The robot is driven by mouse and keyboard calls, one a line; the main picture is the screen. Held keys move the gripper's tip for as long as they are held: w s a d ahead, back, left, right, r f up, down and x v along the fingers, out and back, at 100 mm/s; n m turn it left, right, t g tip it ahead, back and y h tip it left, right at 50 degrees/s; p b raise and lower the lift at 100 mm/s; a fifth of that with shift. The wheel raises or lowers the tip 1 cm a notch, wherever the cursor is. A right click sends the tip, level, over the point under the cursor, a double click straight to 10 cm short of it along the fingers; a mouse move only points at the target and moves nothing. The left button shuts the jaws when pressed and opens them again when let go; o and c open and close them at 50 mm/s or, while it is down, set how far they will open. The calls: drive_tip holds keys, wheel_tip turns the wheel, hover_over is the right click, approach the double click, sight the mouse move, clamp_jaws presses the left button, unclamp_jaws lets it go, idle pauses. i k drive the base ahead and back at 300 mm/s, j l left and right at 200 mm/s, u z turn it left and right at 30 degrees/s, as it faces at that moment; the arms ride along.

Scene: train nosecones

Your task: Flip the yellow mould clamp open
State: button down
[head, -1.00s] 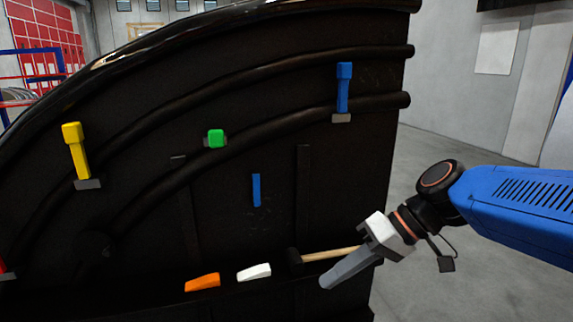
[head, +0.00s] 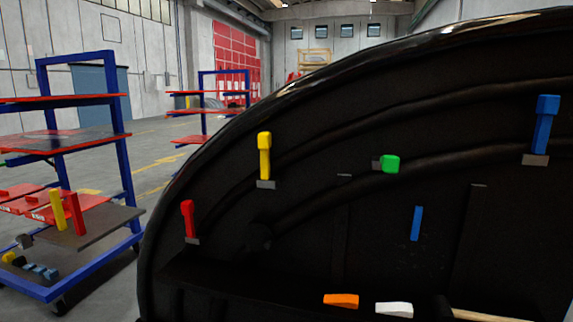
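The yellow mould clamp (head: 264,157) is on the black curved mould (head: 330,225), left of the picture's middle in the head view. Its yellow handle stands upright above a small grey base (head: 266,184). My gripper is outside the current head view, so its distance from the clamp and its state do not show.
A red clamp (head: 188,219), a green clamp (head: 390,164) and a blue clamp (head: 545,127) are also on the mould. Orange (head: 341,300) and white (head: 394,309) pieces lie on its lower ledge. Blue-framed shelves (head: 125,150) stand left, with open floor between.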

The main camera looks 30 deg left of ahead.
sight(264, 138)
drive_tip(key=u, duration=1.35)
